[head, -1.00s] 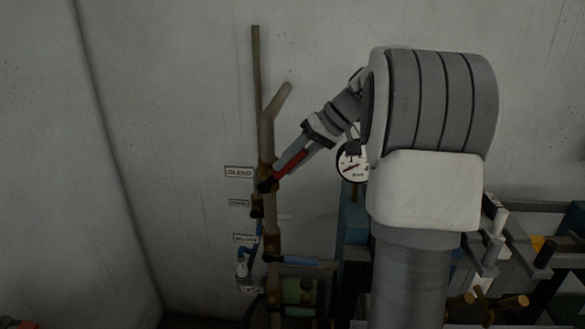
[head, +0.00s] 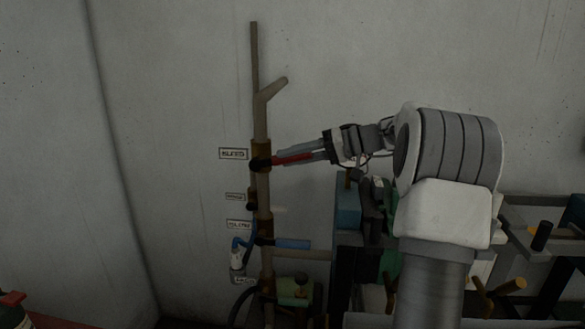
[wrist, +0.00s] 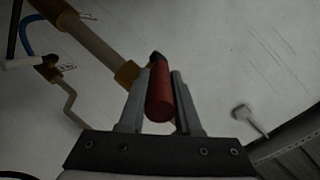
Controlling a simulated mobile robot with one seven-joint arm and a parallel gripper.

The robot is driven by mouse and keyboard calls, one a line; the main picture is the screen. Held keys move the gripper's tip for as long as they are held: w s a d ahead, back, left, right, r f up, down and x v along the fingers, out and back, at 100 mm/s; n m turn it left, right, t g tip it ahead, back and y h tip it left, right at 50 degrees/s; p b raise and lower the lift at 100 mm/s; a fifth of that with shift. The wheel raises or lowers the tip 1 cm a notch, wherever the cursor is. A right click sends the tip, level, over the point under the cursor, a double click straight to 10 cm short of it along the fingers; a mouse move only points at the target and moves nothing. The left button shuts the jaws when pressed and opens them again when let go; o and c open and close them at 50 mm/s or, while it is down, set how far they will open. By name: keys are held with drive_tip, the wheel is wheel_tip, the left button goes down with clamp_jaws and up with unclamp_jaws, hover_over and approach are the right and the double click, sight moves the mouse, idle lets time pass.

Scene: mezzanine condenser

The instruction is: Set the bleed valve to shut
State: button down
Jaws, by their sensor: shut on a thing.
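The bleed valve (head: 261,160) sits on the vertical pipe beside a label that seems to read BLEED (head: 233,153). Its red handle (head: 292,159) points right from the pipe, almost level and crosswise to it. The handle also shows in the wrist view (wrist: 160,95), between the two fingers. My gripper (head: 284,155) reaches in from the right and is shut on the red handle; it also shows in the wrist view (wrist: 158,77).
A lower valve with a blue handle (head: 292,244) is on the same pipe, its handle pointing right. Equipment and pipework (head: 348,205) crowd the lower right.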

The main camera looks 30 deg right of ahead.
drive_tip(key=f+b, duration=0.1)
drive_tip(key=f+t+y+b, duration=0.1)
drive_tip(key=b, duration=0.1)
drive_tip(key=shift+s+d+f+y, duration=0.1)
drive_tip(key=shift+d+y, duration=0.1)
drive_tip(key=shift+y, duration=0.1)
drive_tip(key=shift+f+t+y+b, duration=0.25)
drive_tip(key=shift+t+y+b, duration=0.25)
drive_tip(key=shift+b, duration=0.75)
drive_tip(key=c, duration=0.6)
unclamp_jaws()
drive_tip(key=v, duration=1.7)
drive_tip(key=shift+d+f, duration=0.15)
drive_tip(key=shift+d, duration=0.05)
